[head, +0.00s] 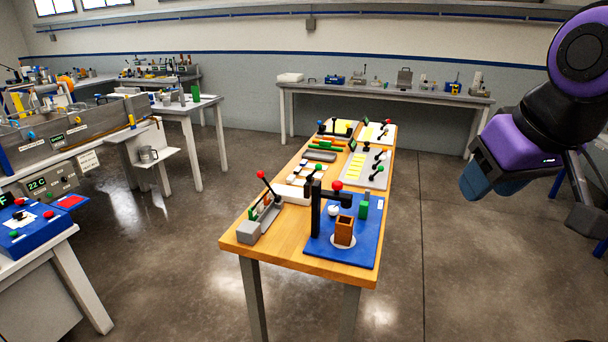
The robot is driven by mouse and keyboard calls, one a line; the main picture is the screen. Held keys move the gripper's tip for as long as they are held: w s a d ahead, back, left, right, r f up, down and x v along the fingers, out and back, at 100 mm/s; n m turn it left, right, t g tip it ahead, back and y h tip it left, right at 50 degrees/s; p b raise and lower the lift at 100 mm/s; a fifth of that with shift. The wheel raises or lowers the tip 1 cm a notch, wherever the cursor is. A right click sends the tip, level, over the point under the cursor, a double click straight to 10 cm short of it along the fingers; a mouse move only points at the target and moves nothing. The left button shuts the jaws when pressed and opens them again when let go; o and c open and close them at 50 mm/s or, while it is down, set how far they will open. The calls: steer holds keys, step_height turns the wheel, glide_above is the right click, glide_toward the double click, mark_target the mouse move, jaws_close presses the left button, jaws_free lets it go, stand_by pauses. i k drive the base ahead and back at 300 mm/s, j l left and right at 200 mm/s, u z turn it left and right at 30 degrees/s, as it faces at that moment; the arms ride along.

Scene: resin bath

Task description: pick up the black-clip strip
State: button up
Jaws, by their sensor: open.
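My gripper (491,187) is at the upper right, in the air to the right of the wooden table (290,257). Its two dark blue fingers stand apart with nothing seen between them, under a purple housing. Small strips (305,171) lie around the middle of the table, far to the left of my gripper. They are too small for me to tell which one has a black clip.
A blue-based press (318,212) and a grey lever fixture (250,230) stand at the table's near end. Lever boards (379,180) line its right side. A back bench (385,91) and left benches (185,107) surround it. The floor right of the table is clear.

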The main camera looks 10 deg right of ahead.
mark_target(298, 171)
steer(key=k+u, duration=0.1)
steer(key=k, duration=0.55)
steer(key=u, duration=1.6)
steer(key=l+u, duration=0.3)
steer(key=l, duration=4.05)
steer(key=k+l, duration=0.1)
steer(key=l, duration=2)
